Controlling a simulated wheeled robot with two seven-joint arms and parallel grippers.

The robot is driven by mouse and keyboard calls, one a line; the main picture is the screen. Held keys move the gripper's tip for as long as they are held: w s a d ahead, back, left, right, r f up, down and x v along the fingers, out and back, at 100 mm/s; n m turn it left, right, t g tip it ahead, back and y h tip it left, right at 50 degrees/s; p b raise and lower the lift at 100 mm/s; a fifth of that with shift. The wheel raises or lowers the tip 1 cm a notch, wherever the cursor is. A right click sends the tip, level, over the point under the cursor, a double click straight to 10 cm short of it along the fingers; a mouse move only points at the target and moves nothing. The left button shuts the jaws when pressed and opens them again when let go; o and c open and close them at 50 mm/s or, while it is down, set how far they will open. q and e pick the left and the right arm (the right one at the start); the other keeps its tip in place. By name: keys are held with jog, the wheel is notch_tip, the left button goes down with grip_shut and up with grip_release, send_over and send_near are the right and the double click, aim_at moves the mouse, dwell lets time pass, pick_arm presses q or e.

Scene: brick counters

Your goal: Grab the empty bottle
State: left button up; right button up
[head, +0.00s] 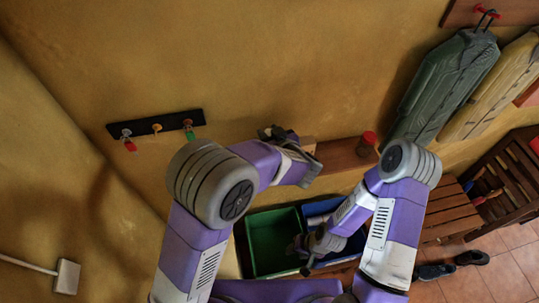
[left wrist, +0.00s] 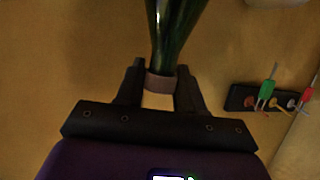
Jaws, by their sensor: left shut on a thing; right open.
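The green glass bottle (left wrist: 174,32) is in the left wrist view, coming in from the top edge, with a brownish band at its near end. My left gripper (left wrist: 160,84) is shut on that end, one dark finger on each side. In the head view my left gripper (head: 279,134) is close to the yellow wall above the shelf; I cannot clearly make out the bottle there. The bottle's far end is out of frame, and I cannot see whether it is empty. My right gripper (head: 303,256) is open, low over the bins.
A green bin (head: 272,228) and a blue bin (head: 318,206) stand below the wooden shelf (head: 340,156). A red-topped jar (head: 367,143) is on the shelf. A key rack (head: 157,124) is on the wall at left. A slatted bench (head: 450,210) is at right.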

pick_arm(q)
grip_shut()
